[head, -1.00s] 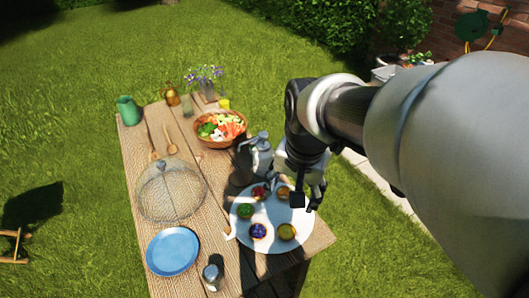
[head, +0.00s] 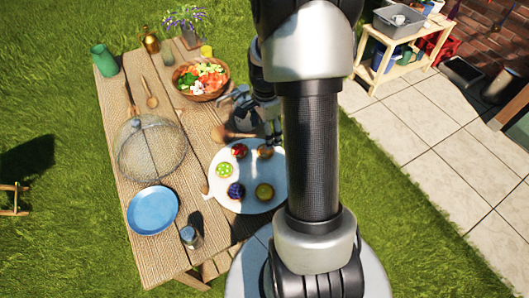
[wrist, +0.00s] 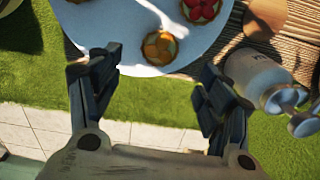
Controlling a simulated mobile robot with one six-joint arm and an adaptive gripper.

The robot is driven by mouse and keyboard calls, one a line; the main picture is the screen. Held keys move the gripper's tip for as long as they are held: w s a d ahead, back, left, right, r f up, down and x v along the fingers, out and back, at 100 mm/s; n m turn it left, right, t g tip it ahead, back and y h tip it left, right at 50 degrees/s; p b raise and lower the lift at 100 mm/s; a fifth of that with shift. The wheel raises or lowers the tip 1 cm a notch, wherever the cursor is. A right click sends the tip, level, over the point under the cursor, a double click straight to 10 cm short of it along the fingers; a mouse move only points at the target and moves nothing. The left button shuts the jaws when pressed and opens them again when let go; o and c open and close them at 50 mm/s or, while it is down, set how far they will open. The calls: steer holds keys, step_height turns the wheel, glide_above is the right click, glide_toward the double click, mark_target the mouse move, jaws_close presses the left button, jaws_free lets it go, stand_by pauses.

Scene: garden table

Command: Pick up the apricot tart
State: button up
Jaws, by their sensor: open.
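The apricot tart (head: 264,152), with orange fruit in a brown crust, sits at the back right of a round white platter (head: 214,186). It also shows in the wrist view (wrist: 160,47), near the platter's edge. My gripper (wrist: 155,78) is open and empty, its fingers apart on either side of the picture below the tart. In the head view my gripper (head: 272,132) is just behind the tart, at the platter's back right edge. Height above the platter is hard to tell.
A red fruit tart (head: 239,150) is close left of it. Green (head: 224,170), blue (head: 236,190) and yellow (head: 264,191) tarts share the platter. A mesh dome (head: 150,150) and blue plate (head: 153,210) lie left.

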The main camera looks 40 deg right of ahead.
mark_target(265, 151)
step_height(265, 151, down, 9)
steer(key=b, duration=0.3)
steer(key=shift+f, duration=0.15)
steer(key=c, duration=1.2)
steer(key=shift+o, duration=0.2)
steer(key=shift+r, duration=0.2)
